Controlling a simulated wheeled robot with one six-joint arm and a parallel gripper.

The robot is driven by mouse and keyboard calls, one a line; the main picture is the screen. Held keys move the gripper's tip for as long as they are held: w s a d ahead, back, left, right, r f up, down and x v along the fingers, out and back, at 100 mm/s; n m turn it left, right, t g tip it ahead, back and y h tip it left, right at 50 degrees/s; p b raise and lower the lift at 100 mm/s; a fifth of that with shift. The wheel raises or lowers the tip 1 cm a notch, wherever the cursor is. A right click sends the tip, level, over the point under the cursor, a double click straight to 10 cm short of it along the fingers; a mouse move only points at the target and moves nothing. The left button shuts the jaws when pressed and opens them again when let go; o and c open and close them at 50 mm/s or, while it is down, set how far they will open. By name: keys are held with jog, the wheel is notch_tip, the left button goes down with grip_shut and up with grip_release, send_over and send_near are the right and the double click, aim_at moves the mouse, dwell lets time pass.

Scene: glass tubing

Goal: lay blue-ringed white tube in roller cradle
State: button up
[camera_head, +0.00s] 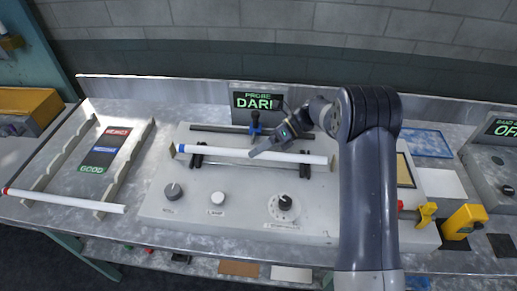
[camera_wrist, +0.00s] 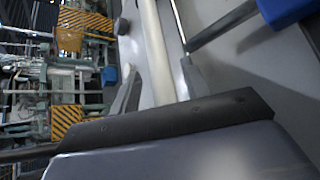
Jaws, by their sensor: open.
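The blue-ringed white tube (camera_head: 222,152) lies lengthwise across the roller cradle (camera_head: 198,160) on the grey bench unit, with its blue ring near the left end. It appears level, resting on the black rollers, though its middle is partly hidden by my gripper. My gripper (camera_head: 258,150) is open at the middle of the tube, reaching down from the upper right. In the wrist view the white tube (camera_wrist: 158,50) runs between the two spread fingers (camera_wrist: 158,88). I cannot tell whether either finger touches it.
A blue probe (camera_head: 255,128) stands just behind the tube, below the lit display (camera_head: 257,101). Knobs (camera_head: 284,203) are in front. A red-ringed white tube (camera_head: 70,201) lies across the rack (camera_head: 133,152) at left. A yellow device (camera_head: 463,222) sits at right.

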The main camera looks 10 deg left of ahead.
jog(key=b+v, duration=0.2)
jog(key=v, duration=1)
jog(key=shift+a+r, duration=0.1)
jog(key=shift+a, duration=0.05)
dwell(1.4)
